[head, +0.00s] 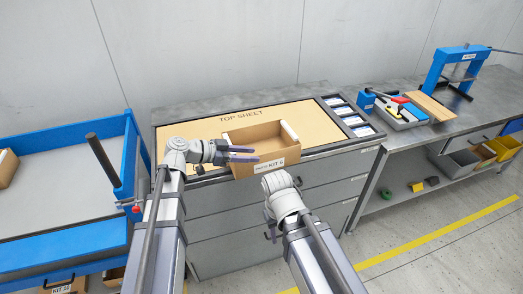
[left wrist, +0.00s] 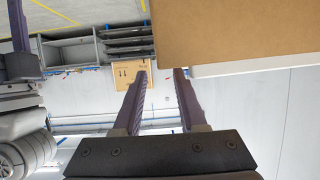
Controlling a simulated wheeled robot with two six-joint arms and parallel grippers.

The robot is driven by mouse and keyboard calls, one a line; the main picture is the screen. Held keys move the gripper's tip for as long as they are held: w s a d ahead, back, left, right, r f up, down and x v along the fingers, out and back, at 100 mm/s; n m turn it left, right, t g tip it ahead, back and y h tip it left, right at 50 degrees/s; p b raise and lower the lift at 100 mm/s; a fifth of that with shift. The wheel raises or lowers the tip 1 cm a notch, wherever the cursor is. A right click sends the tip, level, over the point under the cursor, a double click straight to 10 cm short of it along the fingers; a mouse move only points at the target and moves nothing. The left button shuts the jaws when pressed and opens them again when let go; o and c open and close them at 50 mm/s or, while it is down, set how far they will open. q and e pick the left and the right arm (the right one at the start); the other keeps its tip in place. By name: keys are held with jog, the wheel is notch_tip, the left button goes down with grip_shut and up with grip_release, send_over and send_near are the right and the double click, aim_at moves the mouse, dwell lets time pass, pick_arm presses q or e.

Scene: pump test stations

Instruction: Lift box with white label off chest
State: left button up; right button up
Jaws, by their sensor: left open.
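The open brown cardboard box with a white KIT 6 label (head: 279,164) sits at the front of the grey drawer chest (head: 290,206), over the tan top sheet (head: 190,131). White pieces show at the box's corners. My left gripper (head: 256,154) is open at the box's left side, its fingers pointing right and overlapping the box in the picture. In the left wrist view its two fingers (left wrist: 161,71) are apart with nothing between them, and a brown box panel (left wrist: 235,30) is close at upper right. My right gripper (head: 270,234) is in front of the chest, below the box; its jaws are unclear.
A blue-framed bench (head: 62,240) stands at left, with another box (head: 7,166) on it. At right is a workbench (head: 405,132) with a grey tray of tools (head: 402,115) and a blue press (head: 462,65). The floor (head: 440,220) at right is clear, with a yellow line.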

pick_arm(q)
jog(key=shift+b+x, duration=0.3)
jog(key=shift+x, duration=0.75)
jog(key=shift+w+d, duration=0.15)
jog(key=shift+d, duration=0.15)
jog(key=x, duration=0.2)
jog(key=b+x, duration=0.1)
jog(key=x, duration=0.2)
jog(key=shift+w+r, duration=0.15)
jog(key=shift+r, duration=0.1)
grip_shut()
